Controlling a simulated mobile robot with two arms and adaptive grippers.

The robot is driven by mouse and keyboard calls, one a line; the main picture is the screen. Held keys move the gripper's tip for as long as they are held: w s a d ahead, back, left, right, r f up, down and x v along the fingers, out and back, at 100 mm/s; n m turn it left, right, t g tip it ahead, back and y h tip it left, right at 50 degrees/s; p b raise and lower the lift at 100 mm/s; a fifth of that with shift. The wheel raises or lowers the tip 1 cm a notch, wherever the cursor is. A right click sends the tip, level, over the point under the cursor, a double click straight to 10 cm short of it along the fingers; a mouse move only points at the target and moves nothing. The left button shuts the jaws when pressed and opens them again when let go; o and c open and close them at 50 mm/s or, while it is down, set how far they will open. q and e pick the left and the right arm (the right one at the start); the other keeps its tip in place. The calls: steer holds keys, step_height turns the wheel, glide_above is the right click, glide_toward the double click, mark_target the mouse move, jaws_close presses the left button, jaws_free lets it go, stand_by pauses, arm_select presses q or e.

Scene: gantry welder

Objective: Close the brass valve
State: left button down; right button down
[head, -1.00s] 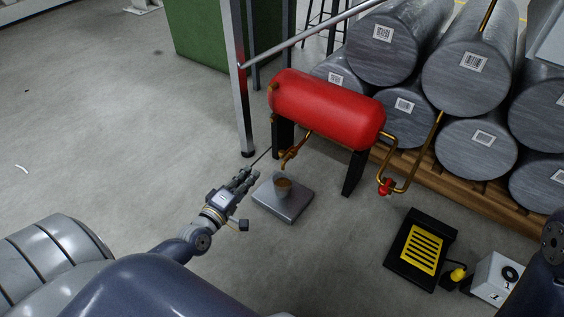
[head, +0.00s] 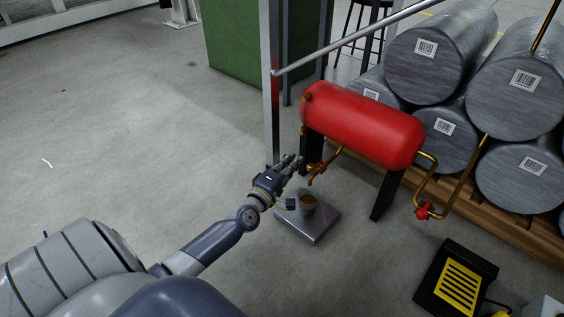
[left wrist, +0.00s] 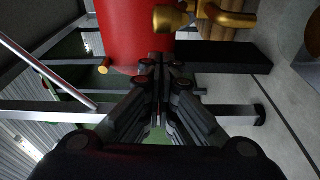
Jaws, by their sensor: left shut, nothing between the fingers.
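The brass valve (head: 316,171) hangs on a short brass pipe under the left end of the red tank (head: 362,124). In the left wrist view the brass fitting (left wrist: 172,18) shows at the top, above and slightly right of the fingertips, with the red tank (left wrist: 125,30) behind. My left gripper (head: 294,161) is just left of the valve, apart from it as far as I can tell. In the left wrist view its fingers (left wrist: 160,66) are together with nothing between them. My right gripper is out of view.
A steel post (head: 267,100) rises left of the tank, and a black tank leg (head: 387,196) stands right. Large grey cylinders (head: 430,60) lie behind. The floor at left is clear.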

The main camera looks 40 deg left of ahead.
arm_select(q)
steer(key=shift+s+d+r, duration=0.1)
steer(key=shift+s+d, duration=0.1)
steer(key=shift+d, duration=0.65)
steer(key=shift+s+d+n+y+p, duration=0.15)
steer(key=shift+d+n+y+p, duration=0.2)
steer(key=shift+p, duration=0.35)
steer(key=shift+y, duration=0.35)
steer(key=shift+n+p, duration=0.25)
steer(key=shift+p, duration=0.15)
